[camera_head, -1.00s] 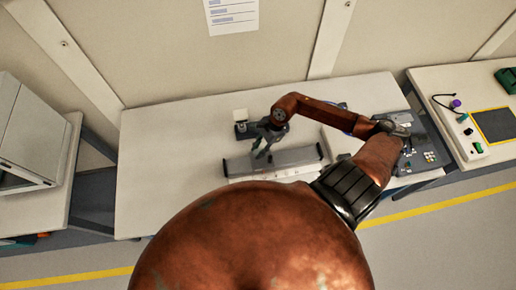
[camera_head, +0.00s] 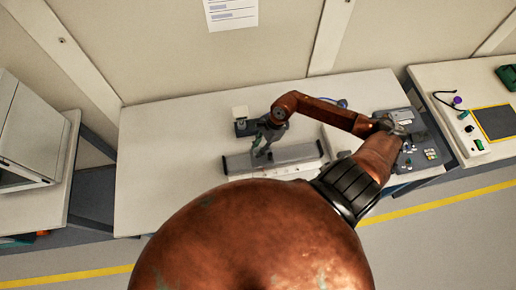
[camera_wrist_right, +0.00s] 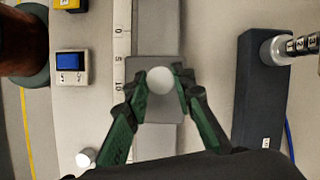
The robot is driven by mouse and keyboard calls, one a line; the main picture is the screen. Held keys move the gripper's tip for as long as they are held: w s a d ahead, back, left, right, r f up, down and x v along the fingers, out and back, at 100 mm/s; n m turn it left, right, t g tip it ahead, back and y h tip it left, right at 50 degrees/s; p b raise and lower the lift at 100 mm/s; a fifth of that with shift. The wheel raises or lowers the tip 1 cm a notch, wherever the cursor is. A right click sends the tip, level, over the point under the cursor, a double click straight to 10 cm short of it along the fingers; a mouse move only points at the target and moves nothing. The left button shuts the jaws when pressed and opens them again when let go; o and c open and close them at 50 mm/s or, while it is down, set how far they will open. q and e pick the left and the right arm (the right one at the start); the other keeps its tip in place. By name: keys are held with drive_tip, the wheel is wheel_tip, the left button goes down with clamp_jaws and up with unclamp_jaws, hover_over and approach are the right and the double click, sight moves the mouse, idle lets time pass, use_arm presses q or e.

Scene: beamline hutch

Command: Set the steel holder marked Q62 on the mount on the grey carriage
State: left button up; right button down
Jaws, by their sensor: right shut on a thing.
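My right gripper (camera_head: 262,152) is over the long grey rail (camera_head: 238,163) on the table in the head view. In the right wrist view its green fingers (camera_wrist_right: 160,83) are shut on a pale round-topped piece (camera_wrist_right: 160,79), taken to be the steel holder. The Q62 mark cannot be read. The grey carriage (camera_wrist_right: 141,64) lies under the held piece, across the rail beside a scale strip. The mount is hidden behind the held piece, and I cannot tell whether they touch. My left gripper is not in view.
In the wrist view, a dark block (camera_wrist_right: 262,105) with a round-ended barrel stands right of the rail. A blue-topped box (camera_wrist_right: 72,66) and a small silver cylinder (camera_wrist_right: 86,157) are left. A dark control panel (camera_head: 425,150) stands at the table's right end.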

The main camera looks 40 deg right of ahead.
drive_tip(key=shift+f+b, duration=0.35)
drive_tip(key=shift+f, duration=0.05)
drive_tip(key=c, duration=1.6)
unclamp_jaws()
drive_tip(key=v, duration=1.2)
